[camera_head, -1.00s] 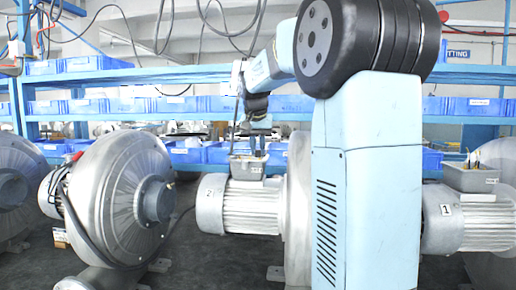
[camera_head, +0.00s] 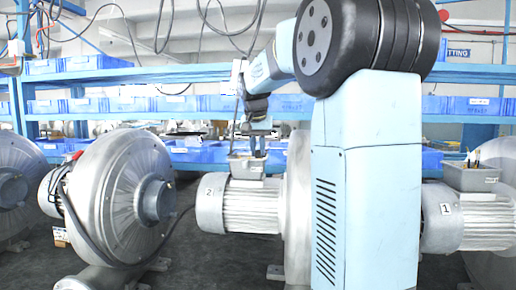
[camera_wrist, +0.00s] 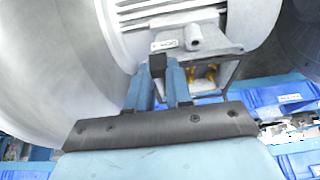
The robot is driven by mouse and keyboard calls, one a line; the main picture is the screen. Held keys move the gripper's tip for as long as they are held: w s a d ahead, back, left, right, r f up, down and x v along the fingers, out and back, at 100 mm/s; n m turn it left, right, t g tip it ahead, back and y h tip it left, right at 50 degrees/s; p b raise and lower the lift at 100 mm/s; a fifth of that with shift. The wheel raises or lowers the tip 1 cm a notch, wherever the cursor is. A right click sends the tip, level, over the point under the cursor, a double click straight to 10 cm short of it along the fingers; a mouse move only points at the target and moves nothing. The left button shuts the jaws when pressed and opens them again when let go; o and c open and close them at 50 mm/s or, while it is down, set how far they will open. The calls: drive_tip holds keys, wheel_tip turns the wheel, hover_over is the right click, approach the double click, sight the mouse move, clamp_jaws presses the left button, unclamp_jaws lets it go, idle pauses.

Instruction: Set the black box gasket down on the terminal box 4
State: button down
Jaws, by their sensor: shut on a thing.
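My gripper (camera_head: 258,146) is over the grey terminal box (camera_head: 246,168) on top of the motor marked 2. In the wrist view my gripper (camera_wrist: 166,78) is shut on a small black piece, which I take to be the black box gasket (camera_wrist: 157,66). Most of its outline is hidden or too small to make out. The terminal box (camera_wrist: 200,50) lies just beyond the fingertips, with brass-coloured terminals in its open top. I cannot tell whether the gasket touches the box. No number 4 is readable on it.
Another terminal box (camera_head: 470,178) sits on the motor marked 1 at the right. A large grey blower (camera_head: 120,195) stands at the left. Blue shelves with blue bins (camera_head: 190,152) run behind. Cables hang above.

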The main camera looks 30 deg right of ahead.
drive_tip(key=shift+f, duration=0.6)
idle(0.7)
drive_tip(key=c, duration=0.9)
unclamp_jaws()
drive_tip(key=shift+c, duration=0.2)
drive_tip(key=v, duration=1.3)
drive_tip(key=shift+r, duration=0.3)
drive_tip(key=shift+s, duration=0.1)
